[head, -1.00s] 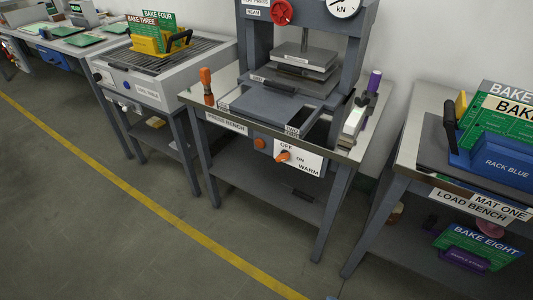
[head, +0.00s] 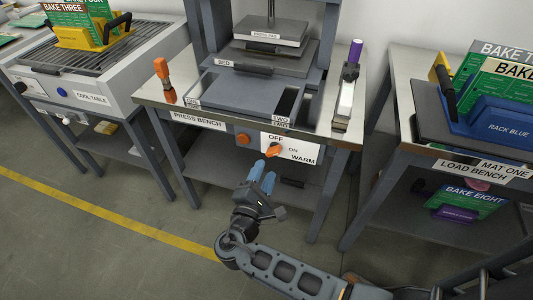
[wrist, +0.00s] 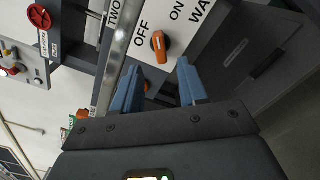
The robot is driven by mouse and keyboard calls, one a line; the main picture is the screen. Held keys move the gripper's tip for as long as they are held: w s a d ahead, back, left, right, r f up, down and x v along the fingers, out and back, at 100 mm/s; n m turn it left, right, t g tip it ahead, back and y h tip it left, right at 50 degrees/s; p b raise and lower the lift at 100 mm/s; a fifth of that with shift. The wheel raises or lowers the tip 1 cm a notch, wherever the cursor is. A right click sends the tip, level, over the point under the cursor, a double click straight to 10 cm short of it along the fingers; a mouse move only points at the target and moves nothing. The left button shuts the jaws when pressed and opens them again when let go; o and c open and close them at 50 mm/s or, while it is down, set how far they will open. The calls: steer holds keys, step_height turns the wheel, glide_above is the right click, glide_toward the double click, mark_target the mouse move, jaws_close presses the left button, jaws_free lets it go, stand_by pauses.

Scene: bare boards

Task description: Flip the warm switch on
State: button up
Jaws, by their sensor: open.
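The warm switch (head: 272,150) is an orange lever knob on a white plate marked OFF, ON and WARM (head: 304,157), on the front of the press bench. It also shows in the wrist view (wrist: 160,46), beside the words OFF and ON. I cannot tell surely which word it points to. My gripper (head: 264,172) has blue fingers and is just below and in front of the switch. In the wrist view my gripper (wrist: 160,84) is open and empty, its fingers spread below the knob with a gap to it.
A second orange knob (head: 243,139) sits left of the plate. The press bench (head: 155,101) carries an orange-handled tool (head: 163,80) and a purple-handled tool (head: 348,85). The cool table (head: 150,85) stands left and the load bench (head: 403,100) right. Floor in front is open.

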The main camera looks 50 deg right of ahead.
mark_target(272, 155)
steer(key=x, duration=0.6)
steer(key=shift+w+d, duration=0.1)
steer(key=shift+d, duration=0.3)
jaws_close()
